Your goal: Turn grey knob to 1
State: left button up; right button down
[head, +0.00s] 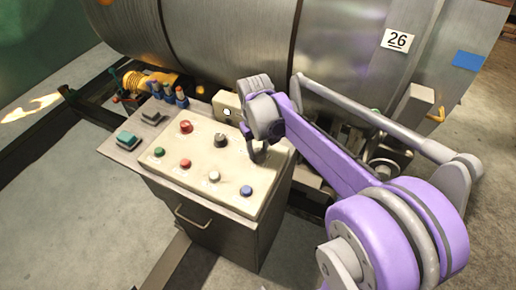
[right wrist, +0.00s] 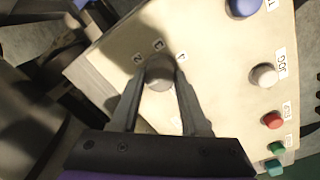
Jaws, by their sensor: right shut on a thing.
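The grey knob (right wrist: 160,72) shows in the right wrist view, on the cream panel between my right gripper's fingers (right wrist: 160,84). The fingers are shut on it, one on each side. Small printed marks stand around its far side; the one to the right (right wrist: 181,57) looks like a 1, the one to the left (right wrist: 138,58) like a 2. I cannot tell which mark the knob points to. In the head view my right gripper (head: 258,152) reaches down to the panel's right part and hides the knob. My left gripper is not in view.
The control box (head: 210,218) has a cream sloped top with a dark knob (head: 220,140), a red button (head: 186,126), a white button (head: 214,177) and a blue button (head: 246,190). A large metal drum (head: 235,50) stands close behind. The floor at left front is clear.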

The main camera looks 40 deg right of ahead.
aim_at(257, 153)
jog(key=shift+n, duration=0.5)
jog(key=shift+c, duration=1.9)
grip_release()
jog(key=shift+r, duration=0.15)
notch_tip(257, 153, up, 10)
jog(key=shift+a+r+p, duration=0.2)
jog(key=shift+r+p, duration=0.05)
jog(key=shift+p, duration=0.15)
jog(key=shift+s, duration=0.1)
